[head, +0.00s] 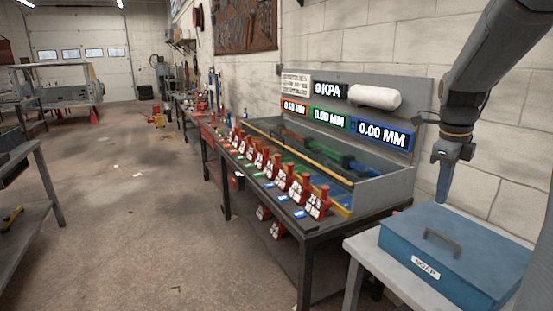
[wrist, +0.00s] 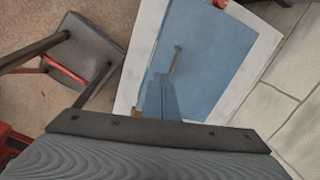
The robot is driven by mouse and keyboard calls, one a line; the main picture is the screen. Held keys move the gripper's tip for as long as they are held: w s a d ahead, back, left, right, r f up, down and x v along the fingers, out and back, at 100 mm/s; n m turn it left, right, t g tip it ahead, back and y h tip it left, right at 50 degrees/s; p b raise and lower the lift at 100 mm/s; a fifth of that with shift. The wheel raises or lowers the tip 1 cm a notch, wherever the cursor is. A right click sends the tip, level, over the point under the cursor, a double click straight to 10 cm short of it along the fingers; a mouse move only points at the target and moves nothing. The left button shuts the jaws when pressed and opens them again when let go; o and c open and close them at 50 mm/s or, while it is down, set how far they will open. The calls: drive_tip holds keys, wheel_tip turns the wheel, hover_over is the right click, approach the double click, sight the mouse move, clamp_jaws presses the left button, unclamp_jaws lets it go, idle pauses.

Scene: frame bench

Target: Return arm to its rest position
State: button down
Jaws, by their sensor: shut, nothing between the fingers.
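My arm hangs in from the upper right of the head view, bent at a dark joint. My gripper (head: 441,196) points straight down above the back of a blue lidded box (head: 462,245). It is shut and holds nothing. In the wrist view my gripper (wrist: 158,78) shows as a narrow blue shape over the lid of the blue box (wrist: 205,60). The lid's grey handle (wrist: 175,62) lies just beyond the fingertips and appears apart from them. The lid is closed, so the box's inside is hidden.
The box stands on a pale side table (head: 385,268). To its left is a dark workbench (head: 330,228) with a row of red clamp-like pieces (head: 297,187), a grey tray frame and number displays (head: 383,134). A block wall is close behind. The floor (head: 120,200) at left is open.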

drive_tip(key=s+a+f+n, duration=0.4)
drive_tip(key=a+f+n, duration=0.1)
drive_tip(key=a+n, duration=0.4)
drive_tip(key=s+a+f+n+y, duration=0.1)
drive_tip(key=s+a+f+n, duration=0.4)
drive_tip(key=a+n, duration=0.4)
drive_tip(key=s+a+f+n, duration=0.4)
drive_tip(key=a+n, duration=0.4)
drive_tip(key=n, duration=0.3)
drive_tip(key=shift+s+a+f, duration=0.4)
drive_tip(key=shift+s, duration=0.35)
